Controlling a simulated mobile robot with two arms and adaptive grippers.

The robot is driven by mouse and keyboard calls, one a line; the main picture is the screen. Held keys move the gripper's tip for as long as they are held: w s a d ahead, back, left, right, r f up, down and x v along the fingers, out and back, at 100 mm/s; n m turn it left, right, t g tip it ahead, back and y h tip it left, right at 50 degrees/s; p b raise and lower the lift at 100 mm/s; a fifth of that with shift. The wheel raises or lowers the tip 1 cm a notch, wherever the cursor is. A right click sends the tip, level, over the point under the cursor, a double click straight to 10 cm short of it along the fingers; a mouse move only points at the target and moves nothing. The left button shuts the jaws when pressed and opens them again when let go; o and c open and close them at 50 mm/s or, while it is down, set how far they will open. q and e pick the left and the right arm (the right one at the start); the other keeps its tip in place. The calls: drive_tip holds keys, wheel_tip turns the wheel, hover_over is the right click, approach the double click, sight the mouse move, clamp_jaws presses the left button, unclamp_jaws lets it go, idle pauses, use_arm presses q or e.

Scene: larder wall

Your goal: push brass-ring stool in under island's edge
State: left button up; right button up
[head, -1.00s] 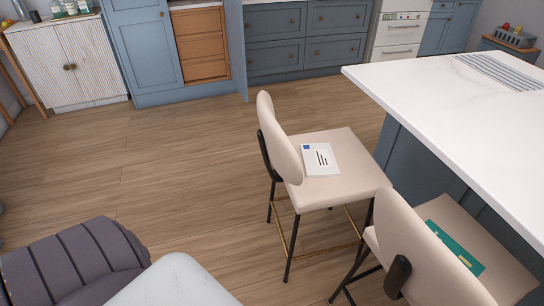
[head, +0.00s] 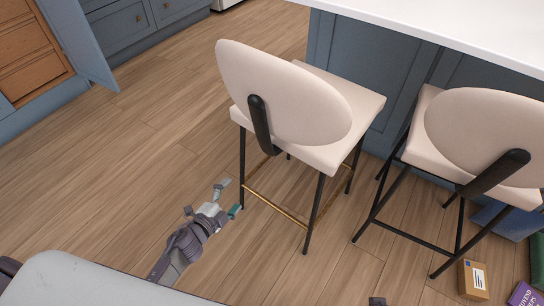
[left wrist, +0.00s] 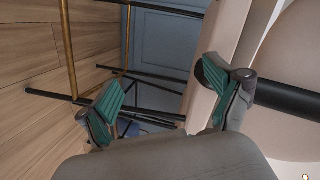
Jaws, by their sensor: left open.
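The brass-ring stool (head: 285,95) has a cream seat and backrest, black legs and a brass footrest rail (head: 275,207). It stands upright in the middle of the head view, its back toward me, in front of the white-topped island (head: 450,38). The backrest hides most of its seat. My left gripper (head: 226,198) is open and empty, low and just left of the stool's near legs; I cannot tell if it touches. In the left wrist view, my green-padded fingers (left wrist: 160,95) are spread, with brass and black bars and the cream upholstery (left wrist: 222,40) beyond. My right gripper is not recognisable.
A second cream stool (head: 490,125) with a black footrest stands close on the right. A cardboard box (head: 473,279) and a purple book (head: 524,295) lie at the lower right. An open blue cupboard door (head: 82,42) is at the upper left. The wooden floor left is clear.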

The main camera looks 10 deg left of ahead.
sight(274, 141)
use_arm(q)
drive_tip(key=w+d+r+m+t+h+b, duration=0.2)
drive_tip(key=w+d+r+m+h+b, duration=0.15)
drive_tip(key=r+m, duration=0.45)
drive_tip(key=shift+n, duration=0.7)
drive_tip(key=x, duration=0.9)
drive_tip(key=r+b+x, duration=0.1)
drive_tip(key=x, duration=0.4)
drive_tip(key=shift+w+d, duration=0.1)
drive_tip(key=shift+d, duration=0.2)
drive_tip(key=shift+w+d, duration=0.15)
drive_tip(key=shift+w, duration=0.25)
use_arm(e)
drive_tip(key=w+v, duration=0.1)
drive_tip(key=v, duration=1)
drive_tip(key=shift+w+d+r+t, duration=0.15)
drive_tip(key=shift+w+t, duration=0.1)
drive_tip(key=shift+t, duration=0.15)
use_arm(q)
clamp_jaws()
drive_tip(key=shift+f, duration=0.25)
drive_tip(key=shift+s+f, duration=0.1)
use_arm(e)
drive_tip(key=shift+w+d, duration=0.1)
